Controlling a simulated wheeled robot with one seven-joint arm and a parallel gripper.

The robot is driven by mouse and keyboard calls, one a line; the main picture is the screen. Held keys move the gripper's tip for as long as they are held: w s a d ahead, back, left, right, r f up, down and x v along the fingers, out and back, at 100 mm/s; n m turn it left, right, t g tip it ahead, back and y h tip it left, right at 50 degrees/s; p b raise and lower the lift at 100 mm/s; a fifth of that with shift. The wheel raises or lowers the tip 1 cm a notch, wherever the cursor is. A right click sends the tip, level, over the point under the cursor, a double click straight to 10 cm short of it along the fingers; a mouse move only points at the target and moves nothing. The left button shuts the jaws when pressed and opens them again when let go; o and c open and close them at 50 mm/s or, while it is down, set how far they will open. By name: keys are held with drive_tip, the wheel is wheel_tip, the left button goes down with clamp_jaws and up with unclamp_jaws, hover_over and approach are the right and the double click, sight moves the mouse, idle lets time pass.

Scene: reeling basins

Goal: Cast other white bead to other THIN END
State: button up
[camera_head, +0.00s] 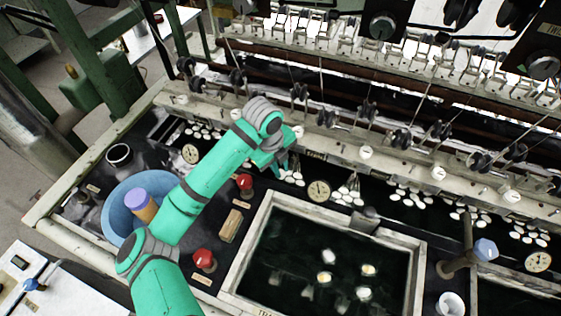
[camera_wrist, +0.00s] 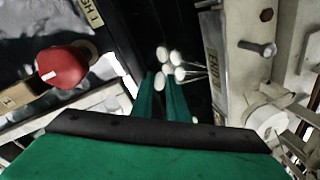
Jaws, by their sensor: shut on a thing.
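My gripper (camera_head: 281,169) reaches over the dark strip behind the dark basin, in the head view. In the wrist view its two green fingers (camera_wrist: 162,100) are shut on a white bead (camera_wrist: 160,81) at their tips. Other white beads (camera_wrist: 179,74) cluster just beyond, close to the held one, with thin threads running right. In the head view this cluster (camera_head: 291,178) is partly hidden by my gripper. A small label plate (camera_head: 315,155) is on the pale rail to the right of my gripper; it also shows in the wrist view (camera_wrist: 212,68). I cannot read it fully.
The framed dark basin (camera_head: 300,240) holds several pale floating pieces. Red knobs (camera_head: 244,182) and a round dial (camera_head: 319,190) stand nearby. A blue tub (camera_head: 115,211) is at left. More bead clusters (camera_head: 409,196) line the strip to the right, below the rail.

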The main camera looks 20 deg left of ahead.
drive_tip(key=shift+f, duration=0.45)
drive_tip(key=o, duration=0.7)
drive_tip(key=r, duration=0.3)
drive_tip(key=s+r, duration=0.1)
drive_tip(key=r, duration=0.3)
drive_tip(key=s+a+r, duration=0.1)
drive_tip(key=r, duration=0.2)
drive_tip(key=shift+r, duration=0.3)
